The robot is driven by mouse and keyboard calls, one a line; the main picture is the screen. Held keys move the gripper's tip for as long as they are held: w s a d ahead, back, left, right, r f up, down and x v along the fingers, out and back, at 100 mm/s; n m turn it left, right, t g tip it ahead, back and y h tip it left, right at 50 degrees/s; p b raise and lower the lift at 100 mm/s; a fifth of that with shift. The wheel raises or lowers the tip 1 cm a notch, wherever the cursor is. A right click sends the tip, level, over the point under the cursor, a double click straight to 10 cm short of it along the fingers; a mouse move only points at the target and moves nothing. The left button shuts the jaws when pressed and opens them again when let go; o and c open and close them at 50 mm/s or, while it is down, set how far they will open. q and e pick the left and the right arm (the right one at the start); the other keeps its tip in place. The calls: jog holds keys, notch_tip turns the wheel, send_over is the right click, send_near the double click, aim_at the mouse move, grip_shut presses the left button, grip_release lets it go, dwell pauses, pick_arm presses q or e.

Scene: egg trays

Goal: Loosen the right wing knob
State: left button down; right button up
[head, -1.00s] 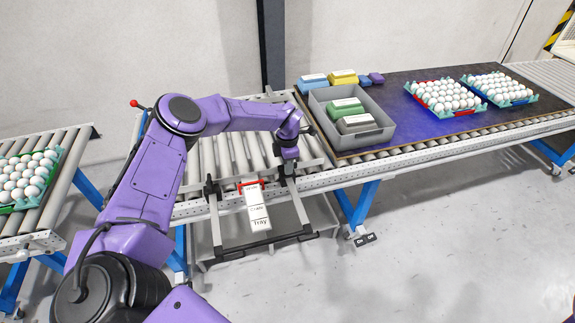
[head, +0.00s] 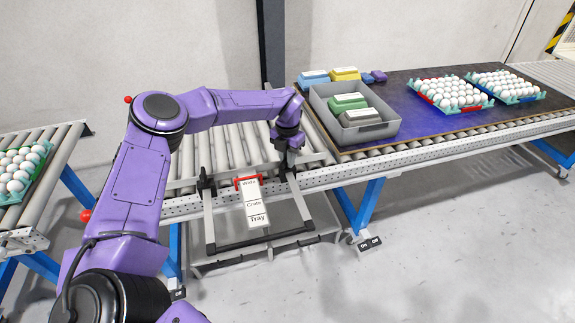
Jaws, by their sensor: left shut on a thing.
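My left gripper (head: 291,158) is shut at the top of the right upright of the black-and-grey guide frame (head: 322,220) on the front rail of the roller conveyor. The right wing knob is hidden behind or between its fingers, so its shape and angle do not show. The left upright (head: 206,182) carries a small dark fitting, too small to make out. Between the uprights hangs a white label strip (head: 253,203) reading Wide, Crate and Tray, with a red piece (head: 247,180) at its top. My right gripper is not in view.
A grey crate (head: 378,131) with green and grey cartons stands right of my gripper on a dark mat (head: 430,127). Blue, yellow and purple boxes (head: 345,73) lie behind it. Egg trays (head: 450,95) stand farther right, another (head: 22,170) at far left.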

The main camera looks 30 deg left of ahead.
pick_arm(q)
jog(key=n+b, duration=0.4)
jog(key=n, duration=0.1)
jog(key=shift+f+n+b, duration=0.15)
jog(key=shift+n+b, duration=1.4)
jog(key=shift+n, duration=0.35)
jog(key=shift+r, duration=0.2)
jog(key=c, duration=1.1)
grip_release()
notch_tip(320, 180, up, 10)
jog(key=shift+r+b, duration=0.25)
jog(key=shift+b, duration=0.1)
